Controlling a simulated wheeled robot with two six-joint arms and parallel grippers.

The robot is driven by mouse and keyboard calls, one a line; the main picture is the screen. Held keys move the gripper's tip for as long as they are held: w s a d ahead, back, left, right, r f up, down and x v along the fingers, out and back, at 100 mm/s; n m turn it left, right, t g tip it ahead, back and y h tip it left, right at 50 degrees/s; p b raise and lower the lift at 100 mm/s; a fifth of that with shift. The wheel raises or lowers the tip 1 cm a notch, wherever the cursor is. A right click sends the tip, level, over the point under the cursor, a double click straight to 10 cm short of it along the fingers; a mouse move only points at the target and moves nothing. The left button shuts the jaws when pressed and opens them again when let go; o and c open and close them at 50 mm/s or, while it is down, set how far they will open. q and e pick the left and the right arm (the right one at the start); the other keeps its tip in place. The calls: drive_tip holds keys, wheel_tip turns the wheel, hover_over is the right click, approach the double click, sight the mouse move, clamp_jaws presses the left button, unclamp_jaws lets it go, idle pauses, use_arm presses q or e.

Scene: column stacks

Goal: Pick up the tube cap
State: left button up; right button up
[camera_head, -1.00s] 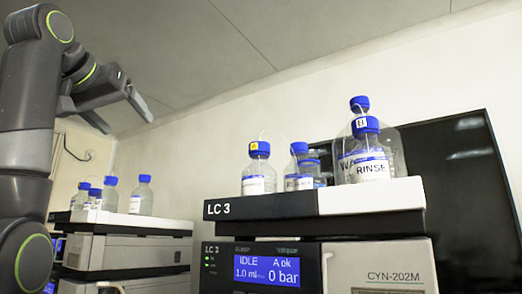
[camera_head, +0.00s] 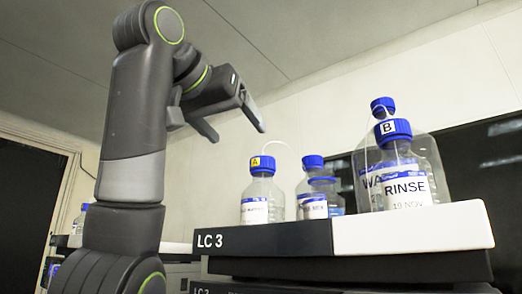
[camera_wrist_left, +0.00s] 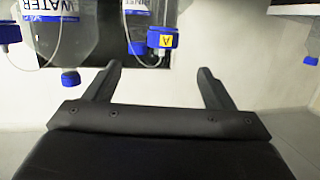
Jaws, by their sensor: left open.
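Blue bottle caps with thin tubes show on the bottles on the LC 3 unit. The cap labelled A (camera_head: 262,163) is on the left bottle, with a clear tube rising from it. The cap labelled B (camera_head: 393,130) is on the RINSE bottle (camera_head: 405,184) at right. My left gripper (camera_head: 238,132) is open and empty, above and left of the A cap. In the left wrist view, the bottles appear upside down; the A cap (camera_wrist_left: 162,38) is beyond the open fingers (camera_wrist_left: 160,72). My right gripper is not in view.
The bottles stand on the LC 3 unit's top tray (camera_head: 400,236). A dark panel (camera_head: 470,150) is at back right. Space above the bottles is clear.

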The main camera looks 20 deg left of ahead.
sight(257, 160)
use_arm(q)
drive_tip(key=p+x, duration=0.2)
drive_tip(key=x, duration=0.6)
drive_tip(key=shift+p, duration=0.4)
drive_tip(key=shift+w, duration=0.3)
drive_tip(key=shift+w+f+p, duration=0.1)
drive_tip(key=shift+p, duration=0.25)
drive_tip(key=p+x, duration=0.1)
drive_tip(key=x, duration=0.1)
drive_tip(key=p+x, duration=0.2)
drive_tip(key=shift+w+a+f+p, duration=0.15)
drive_tip(key=shift+w+a+p, duration=0.05)
drive_tip(key=shift+w+p, duration=0.15)
drive_tip(key=shift+w+f, duration=0.15)
drive_tip(key=shift+w, duration=0.1)
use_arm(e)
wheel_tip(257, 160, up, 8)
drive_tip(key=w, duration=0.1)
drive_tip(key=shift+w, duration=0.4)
use_arm(q)
drive_tip(key=shift+s+d, duration=0.1)
